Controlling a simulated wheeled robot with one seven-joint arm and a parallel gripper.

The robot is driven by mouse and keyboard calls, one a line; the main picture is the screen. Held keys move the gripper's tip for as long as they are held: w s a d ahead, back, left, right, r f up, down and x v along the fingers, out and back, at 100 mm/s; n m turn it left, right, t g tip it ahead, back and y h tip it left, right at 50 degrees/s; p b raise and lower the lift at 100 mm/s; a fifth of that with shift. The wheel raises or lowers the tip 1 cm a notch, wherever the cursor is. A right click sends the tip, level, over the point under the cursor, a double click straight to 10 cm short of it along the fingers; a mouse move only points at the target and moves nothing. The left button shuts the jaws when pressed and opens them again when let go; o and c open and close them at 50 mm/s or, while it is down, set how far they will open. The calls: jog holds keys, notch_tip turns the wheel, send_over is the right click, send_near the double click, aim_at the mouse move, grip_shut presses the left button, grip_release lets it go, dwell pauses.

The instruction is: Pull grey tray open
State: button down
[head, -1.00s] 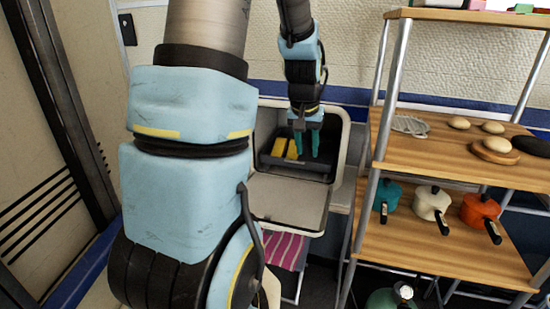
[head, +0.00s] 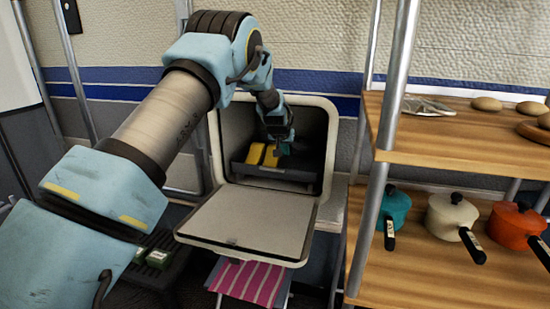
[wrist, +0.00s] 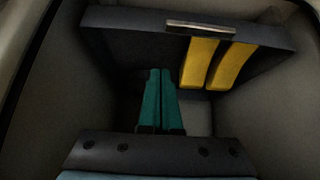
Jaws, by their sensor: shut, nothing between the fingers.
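The grey tray (head: 268,171) is dark and sits inside a pale box with its flap door (head: 250,213) folded down. Two yellow pieces (head: 263,155) lie in the tray, left of my gripper. My gripper (head: 284,148) reaches into the box at the tray's right part. In the wrist view, the teal fingers (wrist: 160,75) are together with nothing between them. There the tray's wall (wrist: 130,28) and a metallic strip (wrist: 201,27) show beyond the fingertips, with the yellow pieces (wrist: 215,64) to their right. Whether the fingers touch the tray is unclear.
A wooden shelf rack (head: 450,215) with metal posts stands close on the right, holding several pots. A pink striped cloth (head: 248,282) is below the flap door. A dark crate (head: 150,268) stands low on the left. The box walls surround my gripper closely.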

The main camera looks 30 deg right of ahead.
jog(key=x, duration=0.8)
jog(key=shift+w+f, duration=0.1)
jog(key=shift+f, duration=0.2)
jog(key=shift+s+a, duration=1.3)
jog(key=shift+s, duration=0.15)
jog(key=shift+s+a, duration=0.1)
